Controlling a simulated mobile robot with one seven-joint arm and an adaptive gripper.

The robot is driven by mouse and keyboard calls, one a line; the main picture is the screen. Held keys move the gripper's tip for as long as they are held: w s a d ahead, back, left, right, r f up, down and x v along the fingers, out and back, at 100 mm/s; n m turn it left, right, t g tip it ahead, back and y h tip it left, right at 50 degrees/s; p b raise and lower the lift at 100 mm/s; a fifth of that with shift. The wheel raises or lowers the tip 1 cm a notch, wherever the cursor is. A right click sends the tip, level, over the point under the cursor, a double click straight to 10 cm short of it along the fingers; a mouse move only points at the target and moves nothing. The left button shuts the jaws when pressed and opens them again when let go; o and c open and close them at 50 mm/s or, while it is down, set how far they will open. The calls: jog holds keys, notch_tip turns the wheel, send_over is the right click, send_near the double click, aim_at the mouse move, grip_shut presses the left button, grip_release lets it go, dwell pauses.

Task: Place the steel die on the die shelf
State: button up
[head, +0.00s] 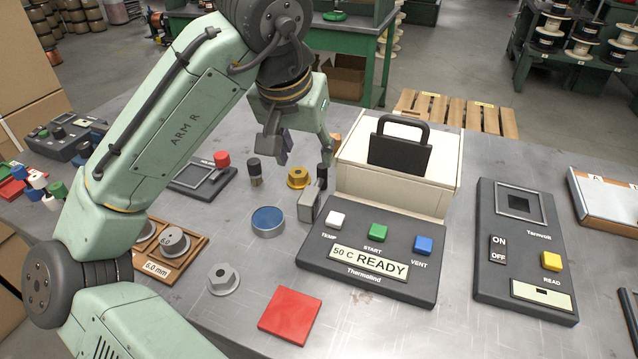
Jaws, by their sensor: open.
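A grey steel piece with a round flange and hexagonal top (223,280), which looks like the steel die, stands on the bare metal bench. A wooden tray (158,270) labelled "6.0 mm", probably the die shelf, lies just left of it and holds grey round pieces, one marked 6.0. My arm partly covers the tray's left side. My gripper (298,160) is open, pointing down over the back of the bench, behind and right of the steel piece and apart from it. A brass flanged piece (299,178) stands below its fingers; no held object shows.
A blue-topped round dish (267,221), a red square plate (290,315) and a small grey block (308,206) lie nearby. The Thermobind machine (365,285) with its white box (395,185) stands right, the Tarnvolt unit (525,250) farther right. Bare bench surrounds the steel piece.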

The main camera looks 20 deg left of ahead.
aim_at(313, 187)
jog(key=x, duration=0.3)
jog(key=p+x, duration=0.1)
jog(key=x, duration=0.2)
jog(key=s+x, duration=0.1)
jog(key=x, duration=0.2)
jog(key=shift+w+f, duration=0.2)
jog(key=shift+f, duration=0.35)
jog(key=shift+c, duration=0.4)
grip_shut()
jog(key=shift+r, duration=0.1)
